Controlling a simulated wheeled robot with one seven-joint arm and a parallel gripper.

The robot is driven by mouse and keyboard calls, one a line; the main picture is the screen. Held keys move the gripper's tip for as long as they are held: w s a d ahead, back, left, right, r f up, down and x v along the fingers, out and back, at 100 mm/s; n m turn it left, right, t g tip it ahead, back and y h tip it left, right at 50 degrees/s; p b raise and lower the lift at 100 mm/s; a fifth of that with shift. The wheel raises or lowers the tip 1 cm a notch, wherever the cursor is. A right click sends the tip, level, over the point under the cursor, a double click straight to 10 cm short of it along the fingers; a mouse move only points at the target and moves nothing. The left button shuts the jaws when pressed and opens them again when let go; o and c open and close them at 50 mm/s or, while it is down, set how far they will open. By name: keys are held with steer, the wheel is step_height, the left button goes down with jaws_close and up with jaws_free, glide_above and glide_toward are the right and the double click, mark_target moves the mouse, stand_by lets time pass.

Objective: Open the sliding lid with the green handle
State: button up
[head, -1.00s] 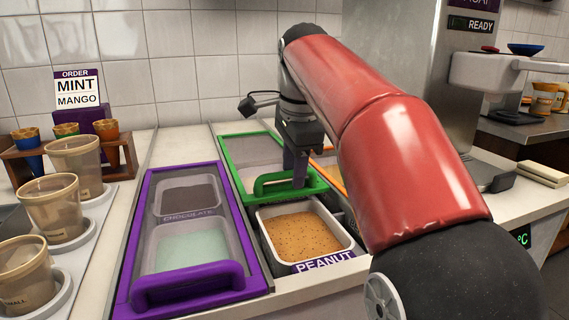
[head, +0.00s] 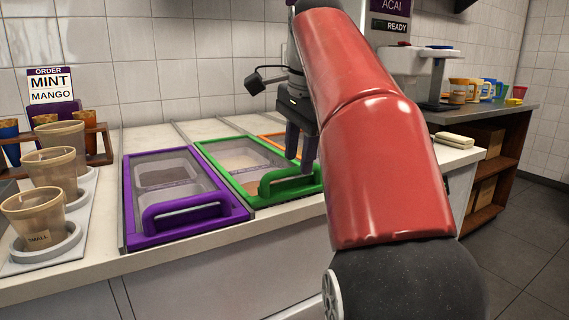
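Through the lid's clear panel I see pale and brown contents, but no open bin in front. My gripper (head: 301,163) points down at the right part of the green handle. Its two dark fingers show apart, so it looks open. Whether they touch or straddle the handle is hard to tell. My red arm hides the area to the right.
The purple lid (head: 130,197) with its raised handle is just left. Cups (head: 40,217) stand in a holder at the far left. An orange-framed lid (head: 272,139) is partly hidden behind my gripper. The counter's front strip (head: 200,246) is clear.

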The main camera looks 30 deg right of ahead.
steer(key=shift+s+d+r+p, duration=0.15)
steer(key=shift+r+p, duration=0.25)
steer(key=shift+r, duration=1.05)
